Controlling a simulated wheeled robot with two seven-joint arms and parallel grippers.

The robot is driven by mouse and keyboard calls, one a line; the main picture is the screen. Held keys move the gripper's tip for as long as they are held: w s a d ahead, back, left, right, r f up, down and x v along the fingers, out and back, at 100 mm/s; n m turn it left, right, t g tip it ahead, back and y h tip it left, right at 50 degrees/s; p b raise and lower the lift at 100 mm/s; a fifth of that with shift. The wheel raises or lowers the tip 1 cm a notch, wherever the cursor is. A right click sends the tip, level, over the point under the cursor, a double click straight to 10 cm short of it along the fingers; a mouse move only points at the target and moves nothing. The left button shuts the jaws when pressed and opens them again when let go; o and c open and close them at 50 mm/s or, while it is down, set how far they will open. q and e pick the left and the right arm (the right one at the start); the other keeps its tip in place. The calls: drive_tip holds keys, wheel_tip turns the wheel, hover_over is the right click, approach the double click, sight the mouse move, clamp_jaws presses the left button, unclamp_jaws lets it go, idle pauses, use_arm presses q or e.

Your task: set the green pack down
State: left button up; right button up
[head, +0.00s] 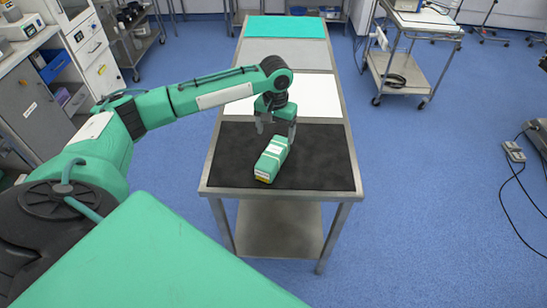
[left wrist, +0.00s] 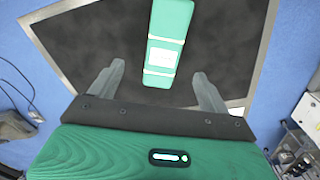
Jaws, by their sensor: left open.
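The green pack (head: 271,158) lies on the black mat (head: 322,160) at the near end of the operating table. It is a long green bundle with pale bands and a white and yellow label at its near end. My left gripper (head: 276,126) is just above the pack's far end. In the left wrist view the pack (left wrist: 168,40) lies ahead of and between the two spread fingers of my left gripper (left wrist: 160,85), with gaps on both sides. My left gripper is open and holds nothing. My right gripper is not in view.
The metal table edge (head: 280,193) runs close in front of the pack. Farther along the table are a white sheet (head: 315,95) and a green sheet (head: 286,27). The mat is clear to the right of the pack. A trolley (head: 420,60) stands at the back right.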

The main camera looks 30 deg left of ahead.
sight(273, 152)
use_arm(q)
wheel_tip(273, 152, down, 7)
drive_tip(key=shift+r+p, duration=0.1)
drive_tip(key=shift+p, duration=0.55)
drive_tip(key=shift+a+f+p, duration=0.15)
drive_tip(key=shift+f+p, duration=0.25)
drive_tip(key=shift+f, duration=0.2)
drive_tip(key=f, duration=0.1)
drive_tip(key=f+p, duration=0.1)
drive_tip(key=f, duration=0.1)
drive_tip(key=shift+s+a+f, duration=0.1)
drive_tip(key=shift+a+f, duration=0.15)
drive_tip(key=shift+f, duration=0.45)
drive_tip(key=shift+c, duration=0.4)
drive_tip(key=shift+r, duration=0.1)
drive_tip(key=c, duration=1.2)
